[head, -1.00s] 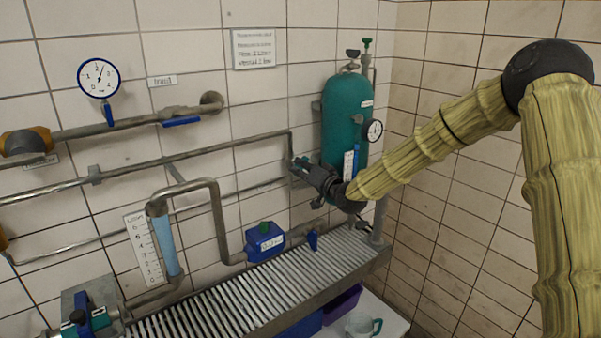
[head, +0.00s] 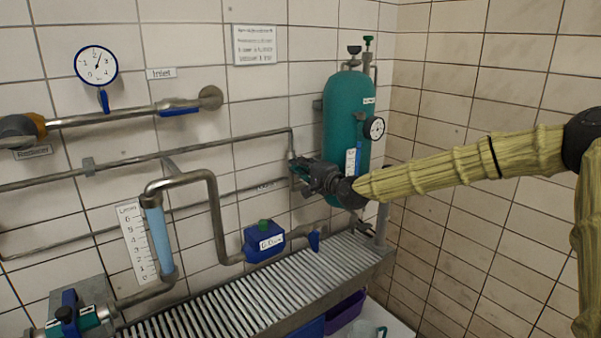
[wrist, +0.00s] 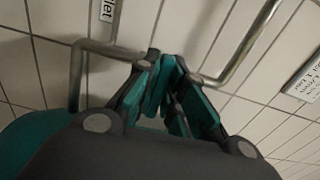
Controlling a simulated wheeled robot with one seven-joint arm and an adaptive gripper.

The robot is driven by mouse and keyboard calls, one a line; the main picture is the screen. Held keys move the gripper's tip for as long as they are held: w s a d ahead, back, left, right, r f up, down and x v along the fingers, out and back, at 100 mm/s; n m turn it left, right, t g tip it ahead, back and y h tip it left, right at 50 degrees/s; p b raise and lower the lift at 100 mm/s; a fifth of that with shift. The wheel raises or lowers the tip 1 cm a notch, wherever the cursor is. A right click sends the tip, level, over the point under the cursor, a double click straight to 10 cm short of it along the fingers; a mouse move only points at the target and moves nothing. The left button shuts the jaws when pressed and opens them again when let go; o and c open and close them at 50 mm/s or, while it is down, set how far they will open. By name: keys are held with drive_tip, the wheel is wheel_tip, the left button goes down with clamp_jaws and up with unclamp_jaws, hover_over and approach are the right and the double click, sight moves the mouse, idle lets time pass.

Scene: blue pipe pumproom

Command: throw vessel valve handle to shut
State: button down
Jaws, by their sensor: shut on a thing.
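The green pressure vessel (head: 345,110) stands upright in the corner, with a round gauge (head: 375,127) on its right side. My gripper (head: 300,170) is at the pipe just left of the vessel's lower half. It is shut on the vessel valve handle, which the fingers and wrist largely hide; its angle cannot be told. In the wrist view, my gripper's teal-padded fingers (wrist: 165,85) close together beside a grey pipe (wrist: 237,70) against the tiled wall.
A slatted metal shelf (head: 250,290) runs below, with a blue box (head: 264,242) above it. An inlet pipe (head: 130,117) with a blue lever (head: 180,112) and a gauge (head: 96,65) are at left. A purple bin (head: 345,309) sits under the shelf. The right wall is bare.

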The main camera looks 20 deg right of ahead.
drive_tip(key=shift+f+m, duration=0.1)
drive_tip(key=shift+m, duration=0.3)
drive_tip(key=c, duration=1.5)
unclamp_jaws()
drive_tip(key=shift+d, duration=0.1)
drive_tip(key=v, duration=1.2)
